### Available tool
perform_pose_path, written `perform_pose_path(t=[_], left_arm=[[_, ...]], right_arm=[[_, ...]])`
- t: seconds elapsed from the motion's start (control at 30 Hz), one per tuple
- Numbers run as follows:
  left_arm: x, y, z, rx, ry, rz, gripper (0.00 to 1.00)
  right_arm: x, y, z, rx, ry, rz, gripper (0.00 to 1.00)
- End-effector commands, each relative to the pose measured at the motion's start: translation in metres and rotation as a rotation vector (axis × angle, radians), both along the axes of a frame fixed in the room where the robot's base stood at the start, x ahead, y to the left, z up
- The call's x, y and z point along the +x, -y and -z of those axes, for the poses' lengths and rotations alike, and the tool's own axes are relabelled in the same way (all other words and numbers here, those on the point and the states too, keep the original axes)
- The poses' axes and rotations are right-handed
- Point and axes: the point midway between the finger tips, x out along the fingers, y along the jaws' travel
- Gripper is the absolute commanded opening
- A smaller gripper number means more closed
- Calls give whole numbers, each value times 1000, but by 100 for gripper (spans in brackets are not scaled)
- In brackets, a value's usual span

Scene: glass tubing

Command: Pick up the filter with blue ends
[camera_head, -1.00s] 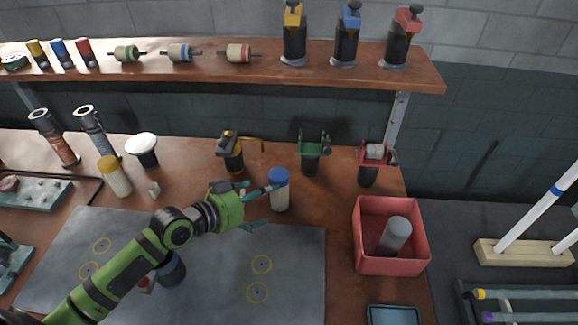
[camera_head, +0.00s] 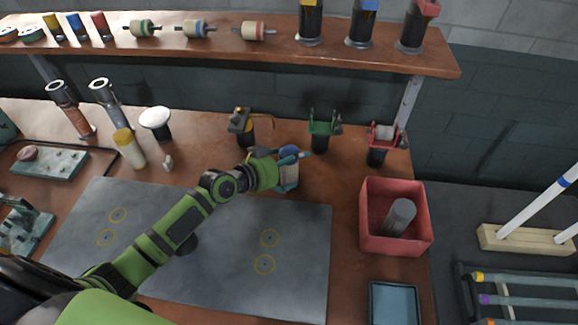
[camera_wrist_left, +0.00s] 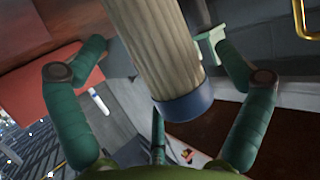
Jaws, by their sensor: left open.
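The filter with blue ends (camera_head: 289,178) stands upright on the brown bench, behind the grey mat. It has a pale pleated body and a blue top. My left gripper (camera_head: 296,170) reaches it from the left, and its fingers partly cover it. In the left wrist view the filter (camera_wrist_left: 158,50) lies between the two open teal fingers of the left gripper (camera_wrist_left: 160,62), with one blue end towards the palm. Gaps show between the filter and both fingers. My right gripper is not in view.
A similar yellow-ended filter (camera_head: 129,147) stands to the left. Yellow (camera_head: 241,127), green (camera_head: 323,130) and red (camera_head: 381,143) clamp-like tools stand behind. A red bin (camera_head: 395,243) holding a grey cylinder is at right. The grey mat (camera_head: 300,275) is mostly clear.

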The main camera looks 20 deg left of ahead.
Motion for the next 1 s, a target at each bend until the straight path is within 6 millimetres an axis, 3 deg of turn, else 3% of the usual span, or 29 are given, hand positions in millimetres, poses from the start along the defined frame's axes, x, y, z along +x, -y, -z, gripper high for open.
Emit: perform_pose_path(t=[0.03,0.17,0.67,0.83,0.97,1.0], left_arm=[[0,0,0,0,0,0,92],[0,0,0,0,0,0,40],[0,0,-4,0,1,0,37],[0,-1,-20,1,5,0,37],[0,1,-45,1,9,3,37],[-4,14,-48,-5,4,8,37]], right_arm=[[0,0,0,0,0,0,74],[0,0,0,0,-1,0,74],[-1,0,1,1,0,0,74],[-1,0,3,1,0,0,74],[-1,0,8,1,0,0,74],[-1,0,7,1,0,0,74]])
